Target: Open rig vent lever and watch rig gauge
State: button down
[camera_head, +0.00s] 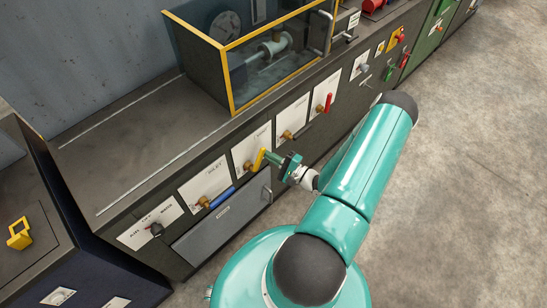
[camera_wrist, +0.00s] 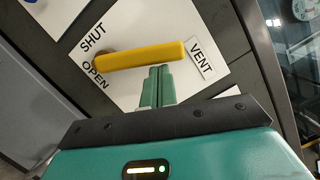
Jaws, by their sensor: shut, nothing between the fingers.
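The vent lever (camera_head: 259,161) is a yellow bar on a white plate on the bench front. In the wrist view the lever (camera_wrist: 150,54) runs from its pivot by the SHUT and OPEN words toward the VENT label (camera_wrist: 201,58). My gripper (camera_head: 272,157) is at the lever's outer part. In the wrist view its fingers (camera_wrist: 158,72) are shut and empty, tips right at the lever's lower edge; whether they touch is unclear. A round dial (camera_head: 225,26), perhaps the rig gauge, sits behind the glass box, its reading too small to tell.
Other plates with brass valves line the bench front, one with a blue lever (camera_head: 222,197), one with a red lever (camera_head: 328,103). A yellow-framed glass box (camera_head: 268,83) stands on the bench. A grey drawer (camera_head: 222,229) is below. Floor at right is clear.

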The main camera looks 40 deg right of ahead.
jog(key=a+r+n, duration=0.1)
jog(key=n, duration=0.1)
jog(key=a+n+g, duration=0.1)
jog(key=n, duration=0.1)
jog(key=shift+a+r, duration=0.2)
jog(key=shift+r, duration=0.15)
jog(key=shift+a+r, duration=0.15)
jog(key=shift+a, duration=0.35)
jog(key=s+d, duration=0.6)
jog(key=s, duration=0.3)
jog(key=shift+s+d, duration=0.35)
jog(key=shift+d, duration=0.05)
